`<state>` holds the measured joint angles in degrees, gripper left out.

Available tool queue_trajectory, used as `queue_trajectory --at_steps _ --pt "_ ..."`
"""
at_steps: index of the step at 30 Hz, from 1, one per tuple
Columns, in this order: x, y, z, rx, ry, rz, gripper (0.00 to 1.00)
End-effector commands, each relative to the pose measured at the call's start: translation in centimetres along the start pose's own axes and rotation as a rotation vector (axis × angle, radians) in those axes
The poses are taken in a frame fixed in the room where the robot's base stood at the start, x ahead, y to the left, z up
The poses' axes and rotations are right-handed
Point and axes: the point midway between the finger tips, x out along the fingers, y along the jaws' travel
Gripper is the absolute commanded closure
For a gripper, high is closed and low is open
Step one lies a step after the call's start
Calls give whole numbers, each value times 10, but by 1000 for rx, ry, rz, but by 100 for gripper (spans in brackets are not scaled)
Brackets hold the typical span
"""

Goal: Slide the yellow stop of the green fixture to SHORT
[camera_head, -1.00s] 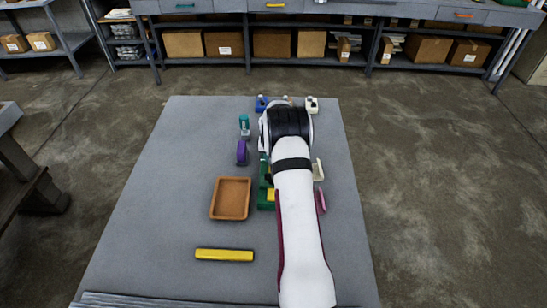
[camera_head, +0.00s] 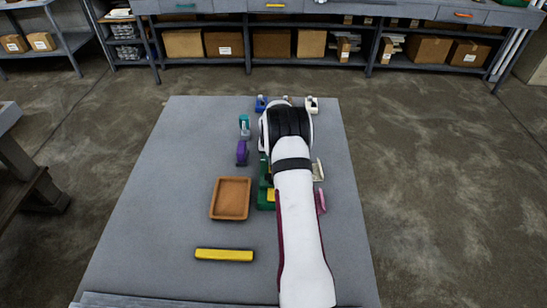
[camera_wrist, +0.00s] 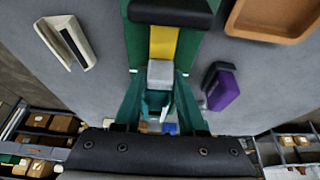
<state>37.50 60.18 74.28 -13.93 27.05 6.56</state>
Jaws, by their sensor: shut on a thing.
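The green fixture (camera_head: 265,201) lies on the grey table, largely hidden under my arm in the head view. In the wrist view the green fixture (camera_wrist: 136,42) runs down from the top. The yellow stop (camera_wrist: 163,42) shows along its middle, and a yellow part (camera_head: 271,195) shows in the head view. My gripper (camera_wrist: 160,80) is over the fixture, its fingers closed around a pale grey block at the lower end of the yellow. I cannot tell whether this block belongs to the stop. No SHORT marking is readable.
A brown tray (camera_head: 231,216) and a yellow bar (camera_head: 224,255) lie left of the fixture. Purple (camera_head: 242,153) and teal (camera_head: 244,125) items stand farther back. A cream item (camera_wrist: 68,42) is close beside the fixture. The table's left side is clear.

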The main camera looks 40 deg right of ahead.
Motion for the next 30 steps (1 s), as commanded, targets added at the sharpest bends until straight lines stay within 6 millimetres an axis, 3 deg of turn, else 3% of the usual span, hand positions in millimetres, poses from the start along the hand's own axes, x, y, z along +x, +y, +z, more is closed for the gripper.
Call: queue_trajectory --at_steps 10,20,21,26,30 --pt "16 -1 -36 0 2 1 100" --pt "17 -1 -42 -1 5 0 100" --pt "17 -1 -42 -2 6 0 58" --pt "17 0 -42 -1 4 1 30" --pt "17 0 -41 0 2 1 30"
